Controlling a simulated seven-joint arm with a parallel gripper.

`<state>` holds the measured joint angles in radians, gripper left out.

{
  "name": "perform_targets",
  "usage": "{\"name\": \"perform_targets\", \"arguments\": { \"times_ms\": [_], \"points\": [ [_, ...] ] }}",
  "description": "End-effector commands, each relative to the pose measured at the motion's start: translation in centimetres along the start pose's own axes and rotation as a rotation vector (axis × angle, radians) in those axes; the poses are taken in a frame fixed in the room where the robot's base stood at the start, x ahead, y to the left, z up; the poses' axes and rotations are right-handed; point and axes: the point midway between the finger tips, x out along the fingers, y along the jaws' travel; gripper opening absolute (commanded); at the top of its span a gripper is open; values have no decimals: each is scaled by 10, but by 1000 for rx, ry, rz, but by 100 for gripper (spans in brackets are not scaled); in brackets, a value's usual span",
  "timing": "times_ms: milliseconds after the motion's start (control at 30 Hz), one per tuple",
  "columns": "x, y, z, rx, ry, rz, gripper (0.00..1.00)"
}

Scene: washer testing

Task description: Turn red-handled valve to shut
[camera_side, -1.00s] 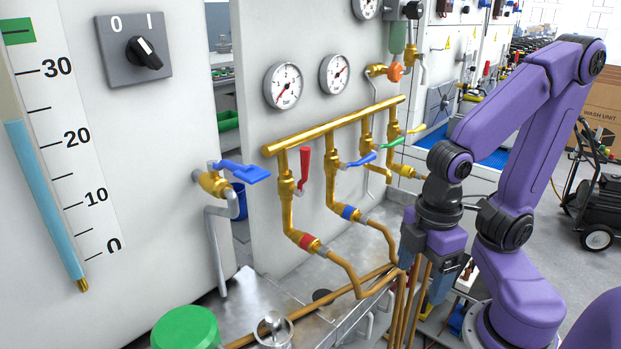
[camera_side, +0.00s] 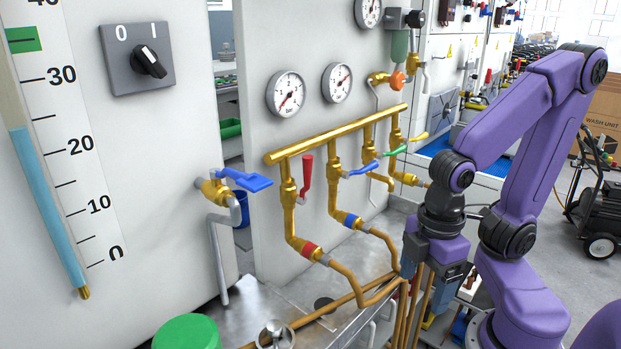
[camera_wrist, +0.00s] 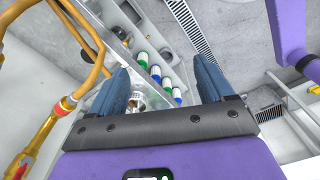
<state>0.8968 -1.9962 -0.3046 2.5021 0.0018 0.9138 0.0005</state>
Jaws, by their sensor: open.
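The red handle (camera_side: 306,181) is on a brass valve at the left end of the brass manifold (camera_side: 335,135) in the side view. It stands upright, along the vertical pipe beneath the manifold. My gripper (camera_side: 432,278) points down to the right of this valve, clearly apart from it. Its blue-grey fingers are spread in the wrist view (camera_wrist: 160,80), with no object held between them. Brass pipework and a small red part (camera_wrist: 18,168) show at the left of the wrist view; I cannot tell whether that is the red handle.
Blue (camera_side: 362,170), green (camera_side: 396,151) and yellow (camera_side: 418,137) handles sit along the manifold. Another blue-handled tap (camera_side: 245,179) is on the left panel. Copper pipes (camera_side: 408,310) rise near my gripper. Bottles with green and blue caps (camera_wrist: 155,72) lie below it.

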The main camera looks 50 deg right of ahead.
Motion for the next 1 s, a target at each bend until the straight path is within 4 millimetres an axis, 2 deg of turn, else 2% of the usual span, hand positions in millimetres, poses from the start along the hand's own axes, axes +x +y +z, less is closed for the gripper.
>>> {"name": "perform_targets", "arguments": {
  "times_ms": [33, 133, 267, 367, 467, 600, 667, 800, 900, 1000],
  "points": [
    [0, 0, 0, 0, 0, 0, 81],
    [1, 1, 1, -16, -14, 8, 48],
    [4, 12, 5, -153, -129, 80, 47],
    [3, 34, 6, -360, -310, 202, 47],
    [-10, 62, -3, -596, -531, 367, 47],
    [-42, 92, -38, -874, -833, 625, 47],
    [-58, 97, -58, -960, -947, 737, 47],
    [-90, 95, -101, -1084, -1149, 959, 47],
    [-104, 89, -120, -1119, -1234, 1062, 47],
    [-111, 86, -129, -1131, -1272, 1112, 47]
  ]
}}
